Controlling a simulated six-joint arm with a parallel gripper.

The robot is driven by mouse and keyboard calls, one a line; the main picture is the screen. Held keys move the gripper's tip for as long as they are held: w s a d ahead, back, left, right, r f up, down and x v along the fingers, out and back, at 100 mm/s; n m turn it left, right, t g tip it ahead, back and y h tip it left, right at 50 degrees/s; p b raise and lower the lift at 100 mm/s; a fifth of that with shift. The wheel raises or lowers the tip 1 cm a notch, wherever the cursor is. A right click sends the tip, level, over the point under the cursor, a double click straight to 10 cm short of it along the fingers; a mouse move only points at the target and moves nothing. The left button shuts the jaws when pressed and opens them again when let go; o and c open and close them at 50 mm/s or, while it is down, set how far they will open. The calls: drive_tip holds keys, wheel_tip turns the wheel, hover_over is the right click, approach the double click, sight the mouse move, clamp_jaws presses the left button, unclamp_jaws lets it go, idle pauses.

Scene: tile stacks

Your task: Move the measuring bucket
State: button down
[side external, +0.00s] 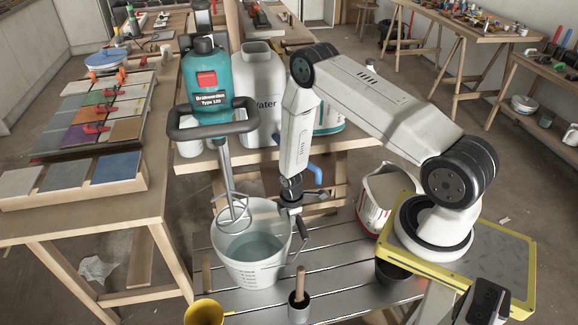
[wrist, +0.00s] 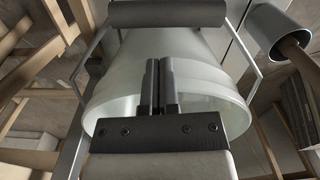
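The measuring bucket (side external: 255,262) is a translucent white bucket with scale marks and water inside. It stands upright on the slatted metal bench in the side view. In the wrist view the bucket (wrist: 205,80) fills the middle, with its wire handle and grey grip (wrist: 165,13) across the top. My gripper (side external: 291,203) points down at the bucket's right rim in the side view. In the wrist view my gripper's (wrist: 161,65) two dark fingers lie in front of the bucket with a narrow gap between them. I cannot tell whether they touch or hold it.
A green mixer (side external: 205,85) has its whisk hanging over the bucket's left side. A yellow bucket (side external: 204,312) and a dark pot with a wooden handle (side external: 299,308) stand in front. A white-and-red bucket (side external: 386,192) stands right. The bench (side external: 340,270) has bare room right of the bucket.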

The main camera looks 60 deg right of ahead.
drive_tip(key=w+a, duration=0.1)
drive_tip(key=a, duration=0.1)
drive_tip(key=w+a, duration=0.2)
drive_tip(key=shift+r, duration=0.15)
idle(0.4)
wheel_tip(320, 180, up, 10)
idle(0.8)
drive_tip(key=s+a+r+m+t, duration=0.1)
drive_tip(key=s+a+r+m, duration=0.1)
drive_tip(key=r, duration=0.5)
drive_tip(key=s+a+r+m, duration=0.3)
drive_tip(key=s+r+m, duration=0.2)
drive_tip(key=r, duration=0.3)
drive_tip(key=s+a+r+m+t, duration=0.1)
drive_tip(key=s+a+r+m, duration=0.1)
drive_tip(key=r, duration=0.5)
drive_tip(key=shift+s+a+r+m+t, duration=0.15)
drive_tip(key=shift+s+r+m+t, duration=0.2)
drive_tip(key=shift+s+m, duration=0.6)
